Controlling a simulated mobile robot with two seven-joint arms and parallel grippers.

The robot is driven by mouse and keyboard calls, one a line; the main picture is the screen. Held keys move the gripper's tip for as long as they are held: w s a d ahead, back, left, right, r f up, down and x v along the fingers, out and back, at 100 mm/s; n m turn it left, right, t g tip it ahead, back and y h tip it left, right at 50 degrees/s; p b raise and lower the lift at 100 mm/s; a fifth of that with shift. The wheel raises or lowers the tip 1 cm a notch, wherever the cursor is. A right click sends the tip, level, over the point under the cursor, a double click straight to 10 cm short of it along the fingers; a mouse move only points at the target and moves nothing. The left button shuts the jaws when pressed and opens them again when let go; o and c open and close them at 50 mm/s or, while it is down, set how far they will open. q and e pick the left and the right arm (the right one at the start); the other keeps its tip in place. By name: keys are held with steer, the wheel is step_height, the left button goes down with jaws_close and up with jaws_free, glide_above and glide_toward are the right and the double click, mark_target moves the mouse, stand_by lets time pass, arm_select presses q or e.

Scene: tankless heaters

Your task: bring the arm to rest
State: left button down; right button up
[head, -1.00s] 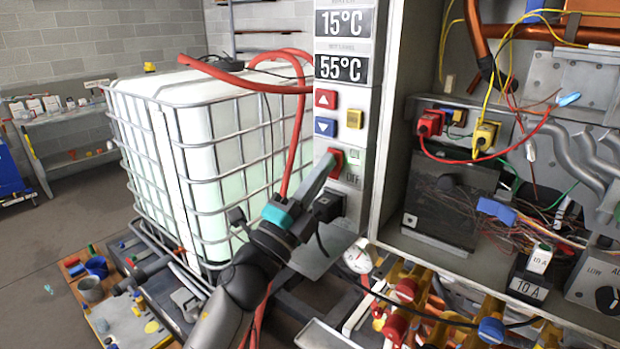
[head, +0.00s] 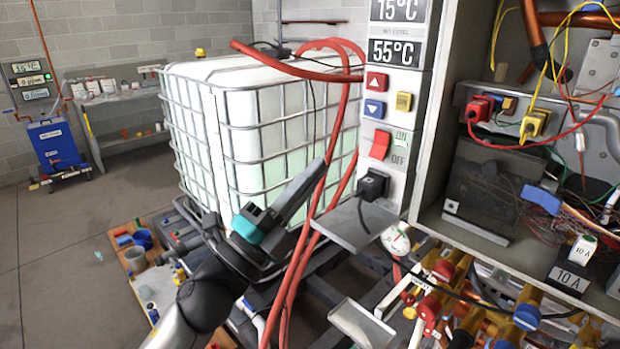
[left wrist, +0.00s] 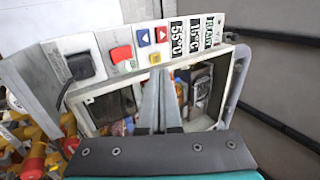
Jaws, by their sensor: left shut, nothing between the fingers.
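My left gripper (head: 300,191) is shut and empty. In the head view it stands in front of the white caged tank, left of the heater's control panel and apart from it. In the left wrist view its fingers (left wrist: 159,95) lie together, pointing toward the heater cabinet. The control panel (head: 393,120) carries a red rocker switch (head: 380,145) marked ON and OFF, a red up button, a blue down button and a yellow button. The red switch also shows in the left wrist view (left wrist: 121,54). My right gripper is not in view.
The caged tank (head: 250,130) stands behind my left arm. Red hoses (head: 318,215) hang close beside the gripper. A black plug (head: 373,185) sits below the switch. The open heater cabinet (head: 470,225) holds wires and boxes. Pipes with valves (head: 450,290) lie below.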

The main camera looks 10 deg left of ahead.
arm_select(q)
steer(key=s+a+f+n+g+y, duration=0.2)
steer(key=a+f+n+y, duration=0.3)
steer(key=f+n+y, duration=0.4)
steer(key=s+a+f+n+g+y, duration=0.2)
steer(key=a+f+n+y, duration=0.4)
steer(key=f+n, duration=0.4)
steer(key=s+d+f+n+g+h, duration=0.1)
steer(key=s+f+n+g, duration=0.1)
steer(key=s+f+g, duration=0.7)
steer(key=s+d+f+n+g, duration=0.1)
steer(key=s+f+n+g, duration=0.15)
steer(key=s+f, duration=0.65)
steer(key=s+f+g+b, duration=0.3)
steer(key=f+b, duration=0.5)
steer(key=f, duration=1.7)
steer(key=s+a+f+b, duration=0.1)
steer(key=s+f+b, duration=0.3)
steer(key=s+f, duration=0.4)
steer(key=s+a+f+b, duration=0.1)
steer(key=s+f+b, duration=0.3)
steer(key=s+f, duration=0.5)
step_height(320, 180, down, 7)
steer(key=shift+a+m, duration=0.2)
steer(key=shift+m, duration=0.15)
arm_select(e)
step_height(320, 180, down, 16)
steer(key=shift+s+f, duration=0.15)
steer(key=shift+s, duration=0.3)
